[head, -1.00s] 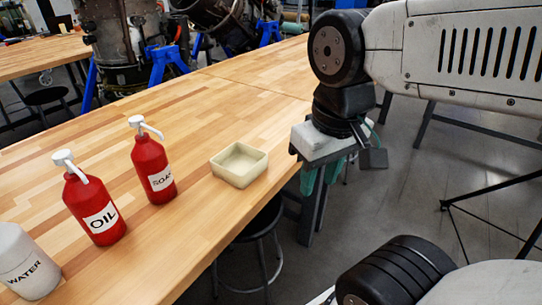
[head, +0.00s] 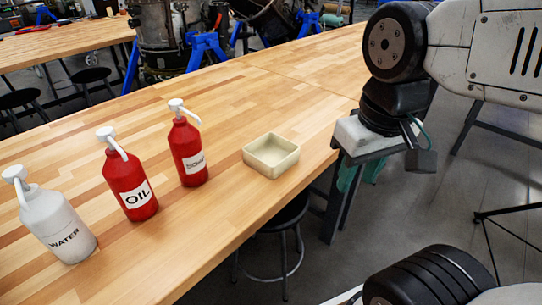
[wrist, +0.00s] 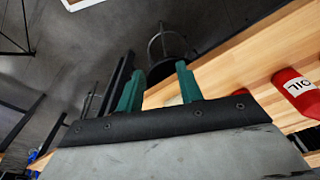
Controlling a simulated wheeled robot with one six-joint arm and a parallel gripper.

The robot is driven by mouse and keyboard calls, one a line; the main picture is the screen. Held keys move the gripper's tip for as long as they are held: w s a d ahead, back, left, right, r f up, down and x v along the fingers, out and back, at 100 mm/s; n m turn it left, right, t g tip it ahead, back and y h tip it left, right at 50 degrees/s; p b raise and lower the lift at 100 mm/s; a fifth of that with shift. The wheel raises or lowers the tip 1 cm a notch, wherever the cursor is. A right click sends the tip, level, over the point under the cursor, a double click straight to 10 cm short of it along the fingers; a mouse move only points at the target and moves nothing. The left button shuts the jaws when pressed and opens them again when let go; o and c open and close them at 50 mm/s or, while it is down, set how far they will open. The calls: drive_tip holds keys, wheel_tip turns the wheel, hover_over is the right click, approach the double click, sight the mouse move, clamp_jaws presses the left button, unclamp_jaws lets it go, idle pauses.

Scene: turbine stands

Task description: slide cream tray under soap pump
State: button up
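The cream tray (head: 271,170) is a small square open box, empty, sitting on the wooden table near its front edge. The soap pump (head: 188,153) is a red bottle with a white pump head and a SOAP label, upright on the table just left of the tray and apart from it. My gripper (wrist: 160,88) shows two green fingers spread apart with nothing between them in the wrist view. In the head view my gripper (head: 357,176) hangs beyond the table's front edge, right of the tray, with its fingers partly hidden.
The red oil pump (head: 131,185) and the white water pump (head: 61,232) stand upright left of the soap pump. The oil bottle also shows in the wrist view (wrist: 298,92). A stool (head: 275,225) is below the table edge. The table behind the tray is clear.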

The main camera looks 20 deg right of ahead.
drive_tip(key=shift+c, duration=0.3)
drive_tip(key=c, duration=0.5)
drive_tip(key=shift+w+f+g, duration=0.15)
drive_tip(key=shift+f+g, duration=0.15)
clamp_jaws()
drive_tip(key=m, duration=1.3)
hover_over(271, 160)
wheel_tip(271, 160, down, 6)
drive_tip(key=shift+g, duration=0.4)
wheel_tip(271, 160, down, 8)
drive_tip(key=shift+f, duration=0.1)
drive_tip(key=a, duration=0.1)
drive_tip(key=s+a, duration=0.1)
drive_tip(key=shift+s+a+f, duration=0.15)
drive_tip(key=shift+s+a, duration=0.05)
drive_tip(key=shift+a, duration=0.15)
drive_tip(key=shift+s+a, duration=0.2)
drive_tip(key=shift+a, duration=0.2)
